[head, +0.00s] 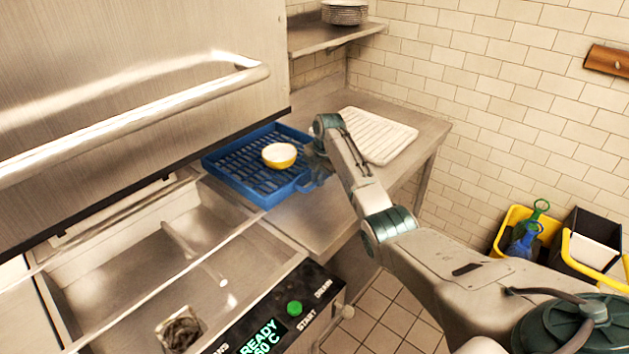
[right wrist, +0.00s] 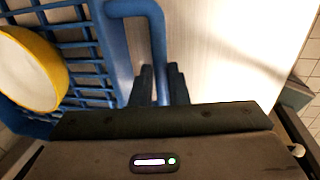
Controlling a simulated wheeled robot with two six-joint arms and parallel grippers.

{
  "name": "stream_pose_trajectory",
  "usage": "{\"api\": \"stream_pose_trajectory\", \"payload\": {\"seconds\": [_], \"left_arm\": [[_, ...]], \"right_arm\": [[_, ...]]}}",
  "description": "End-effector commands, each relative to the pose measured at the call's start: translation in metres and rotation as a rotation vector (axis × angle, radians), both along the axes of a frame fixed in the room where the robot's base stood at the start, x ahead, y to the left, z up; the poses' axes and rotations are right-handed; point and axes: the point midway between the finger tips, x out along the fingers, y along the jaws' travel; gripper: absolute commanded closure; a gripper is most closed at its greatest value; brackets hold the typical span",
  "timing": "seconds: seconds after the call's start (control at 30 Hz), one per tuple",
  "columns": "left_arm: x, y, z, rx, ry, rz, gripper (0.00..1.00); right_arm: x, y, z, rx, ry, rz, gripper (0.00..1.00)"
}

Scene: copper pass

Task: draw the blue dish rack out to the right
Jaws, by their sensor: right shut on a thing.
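The blue dish rack (head: 237,178) is a low open grid at the right side of the dishwasher, by the steel counter (head: 300,222). Its left edge lies close to the raised hood's lower edge; I cannot tell whether part of it is still under the hood. A yellow bowl with a white inside (head: 279,155) sits in the rack; it also shows in the right wrist view (right wrist: 30,70). My right gripper (head: 316,168) is at the rack's right side, shut on its blue loop handle (right wrist: 134,8). The fingers (right wrist: 163,84) close on the loop's side bar. My left gripper is out of view.
A white ribbed mat (head: 378,135) lies on the counter to the right of the rack. The steel hood (head: 140,60) with its bar handle rises at left. A tiled wall (head: 480,90) bounds the back. Yellow and black bins (head: 515,216) stand at far right.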

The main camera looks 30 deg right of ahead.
Motion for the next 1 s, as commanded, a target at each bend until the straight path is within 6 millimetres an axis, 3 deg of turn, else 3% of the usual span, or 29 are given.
{"api": "stream_pose_trajectory", "payload": {"seconds": [0.07, 0.1, 0.2, 0.57, 1.0], "left_arm": [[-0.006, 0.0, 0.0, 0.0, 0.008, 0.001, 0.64], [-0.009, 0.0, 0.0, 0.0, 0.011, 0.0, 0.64], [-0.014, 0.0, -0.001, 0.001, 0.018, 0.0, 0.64], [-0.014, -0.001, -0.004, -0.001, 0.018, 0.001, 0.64], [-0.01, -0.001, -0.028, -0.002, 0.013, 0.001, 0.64]], "right_arm": [[0.002, -0.004, 0.005, -0.007, -0.011, -0.003, 1.0], [0.002, -0.004, 0.005, -0.007, -0.011, -0.003, 0.78], [0.002, -0.003, 0.004, -0.006, -0.01, -0.003, 0.64], [0.0, -0.002, 0.009, -0.004, -0.008, -0.001, 0.64], [-0.014, -0.009, 0.087, -0.005, -0.01, -0.002, 0.64]]}}
